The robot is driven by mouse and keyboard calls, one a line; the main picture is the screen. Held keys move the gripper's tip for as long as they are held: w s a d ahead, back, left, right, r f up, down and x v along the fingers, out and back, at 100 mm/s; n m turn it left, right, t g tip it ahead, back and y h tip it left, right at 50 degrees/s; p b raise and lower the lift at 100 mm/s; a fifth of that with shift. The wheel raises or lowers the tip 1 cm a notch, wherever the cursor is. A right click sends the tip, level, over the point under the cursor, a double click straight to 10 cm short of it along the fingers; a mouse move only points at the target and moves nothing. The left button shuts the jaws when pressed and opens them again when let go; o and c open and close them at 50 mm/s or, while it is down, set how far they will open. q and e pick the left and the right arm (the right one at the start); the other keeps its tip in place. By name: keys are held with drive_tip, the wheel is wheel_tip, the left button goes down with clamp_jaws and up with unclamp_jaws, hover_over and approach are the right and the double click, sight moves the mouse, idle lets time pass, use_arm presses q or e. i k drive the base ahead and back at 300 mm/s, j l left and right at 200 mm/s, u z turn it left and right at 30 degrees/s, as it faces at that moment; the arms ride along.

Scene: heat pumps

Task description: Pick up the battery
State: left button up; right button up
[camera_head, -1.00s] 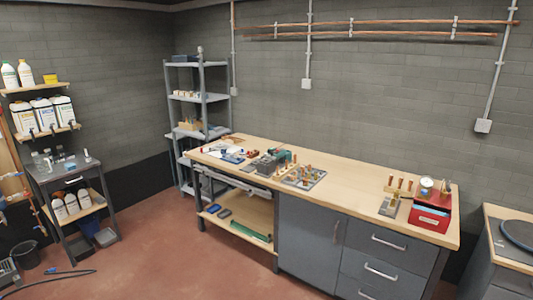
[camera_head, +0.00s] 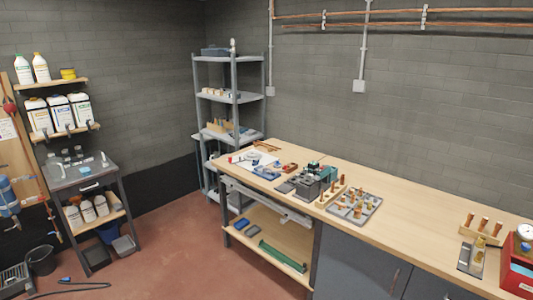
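I cannot pick out a battery for certain at this distance. On the long wooden workbench (camera_head: 400,205) there is a dark grey blocky device (camera_head: 307,187) with a teal tool (camera_head: 326,173) behind it. A blue item (camera_head: 266,173) and a small red item (camera_head: 290,167) lie to their left. On the bench's lower shelf are two small flat dark and blue items (camera_head: 247,230) and a long green item (camera_head: 282,256). Neither of my grippers is in view.
A tray of copper fittings (camera_head: 354,204) sits mid-bench, and a red toolbox (camera_head: 517,268) stands at the right end. A grey shelf rack (camera_head: 232,97) stands in the corner. A small cart (camera_head: 84,177) and a black bucket (camera_head: 40,260) are at left. The reddish floor between is clear.

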sight(312, 165)
drive_tip(key=i, duration=3.1)
drive_tip(key=i+z, duration=0.15)
drive_tip(key=i, duration=0.35)
drive_tip(key=i+j+z, duration=0.15)
drive_tip(key=i, duration=0.35)
drive_tip(key=i+j+z, duration=0.1)
drive_tip(key=i, duration=0.35)
